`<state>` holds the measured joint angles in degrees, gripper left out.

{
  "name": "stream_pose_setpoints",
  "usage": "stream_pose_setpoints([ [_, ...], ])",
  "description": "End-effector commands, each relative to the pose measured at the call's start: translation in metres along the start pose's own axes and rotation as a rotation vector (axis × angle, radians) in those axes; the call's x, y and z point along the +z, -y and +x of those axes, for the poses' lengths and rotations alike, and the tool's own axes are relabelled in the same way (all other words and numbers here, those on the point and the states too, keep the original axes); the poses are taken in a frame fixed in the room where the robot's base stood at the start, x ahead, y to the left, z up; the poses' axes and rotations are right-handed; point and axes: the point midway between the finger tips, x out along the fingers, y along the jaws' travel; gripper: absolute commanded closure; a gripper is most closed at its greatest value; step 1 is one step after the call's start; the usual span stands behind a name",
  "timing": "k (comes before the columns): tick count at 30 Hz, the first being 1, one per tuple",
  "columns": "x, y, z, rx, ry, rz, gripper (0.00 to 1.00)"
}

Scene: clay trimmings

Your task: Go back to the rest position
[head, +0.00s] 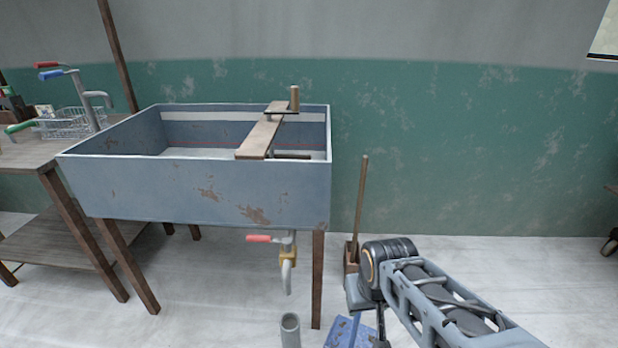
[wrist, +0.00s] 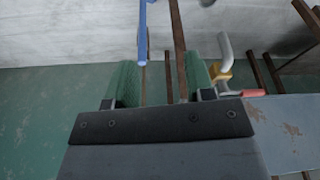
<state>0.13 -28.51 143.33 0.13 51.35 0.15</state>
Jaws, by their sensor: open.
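My gripper (wrist: 161,78) shows in the wrist view with its two green-padded fingers spread apart. Nothing is held between them. Beyond the fingers in the wrist view are a thin brown pole (wrist: 177,25) and a blue bar (wrist: 142,28); how far off they are I cannot tell. In the head view my arm reaches in from the lower right and bends down at a dark round joint, right of the sink. The fingers cannot be made out in the head view.
A blue-grey sink trough (head: 190,190) on wooden legs stands left, with a plank (head: 262,138) across it and a red-handled tap (head: 262,239) beneath. A wooden table (head: 25,155) holds a wire basket (head: 65,122). A wooden pole (head: 361,195) leans by the wall.

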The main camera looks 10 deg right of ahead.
Motion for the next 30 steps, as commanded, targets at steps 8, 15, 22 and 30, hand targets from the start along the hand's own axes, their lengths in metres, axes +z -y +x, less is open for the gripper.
stream_pose_setpoints([
  [8,-0.026,0.000,-0.087,-0.001,-0.027,0.010,0.51],
  [15,-0.056,0.000,-0.184,-0.001,-0.062,0.022,0.51],
  [22,-0.080,0.000,-0.275,-0.003,-0.092,0.028,0.51],
  [30,-0.079,0.004,-0.319,-0.006,-0.084,-0.003,0.51],
])
